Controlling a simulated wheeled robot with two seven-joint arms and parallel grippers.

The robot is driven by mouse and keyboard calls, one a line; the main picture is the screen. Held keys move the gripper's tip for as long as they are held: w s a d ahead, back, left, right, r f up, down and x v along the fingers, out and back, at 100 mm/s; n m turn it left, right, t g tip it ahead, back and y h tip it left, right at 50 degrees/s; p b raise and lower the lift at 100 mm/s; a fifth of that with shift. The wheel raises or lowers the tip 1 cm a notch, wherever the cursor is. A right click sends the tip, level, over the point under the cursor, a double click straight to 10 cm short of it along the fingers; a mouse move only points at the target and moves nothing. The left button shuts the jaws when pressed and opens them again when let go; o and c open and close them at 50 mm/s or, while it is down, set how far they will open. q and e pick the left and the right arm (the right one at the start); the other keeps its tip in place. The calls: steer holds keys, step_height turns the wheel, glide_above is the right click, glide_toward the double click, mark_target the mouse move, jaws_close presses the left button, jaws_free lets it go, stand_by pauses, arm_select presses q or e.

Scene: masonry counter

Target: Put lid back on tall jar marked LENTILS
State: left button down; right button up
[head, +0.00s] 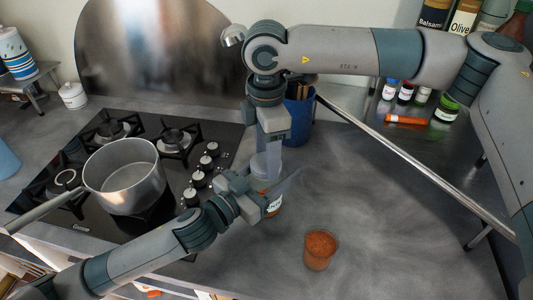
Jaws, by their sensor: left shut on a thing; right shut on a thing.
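The tall jar (274,208) stands on the counter right of the hob, mostly hidden behind my grippers. Part of a white label with dark letters shows on it, and its contents look reddish. My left gripper (256,198) is shut on the jar from the left. My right gripper (269,158) points down over the jar and is shut on a pale grey-blue piece that looks like the lid (260,167). The lid is at the jar's top; I cannot tell whether it touches the rim. A small clear beaker (319,252) of orange-red lentils stands to the right and nearer.
A steel pot (125,180) with a long handle sits on the black gas hob (85,215) at left. A blue utensil holder (298,115) stands behind my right gripper. A steel rack (400,150) with small jars is at the right. The counter around the beaker is clear.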

steer(key=shift+m, duration=0.6)
steer(key=o, duration=1)
steer(key=shift+r, duration=2.25)
steer(key=shift+c, duration=0.3)
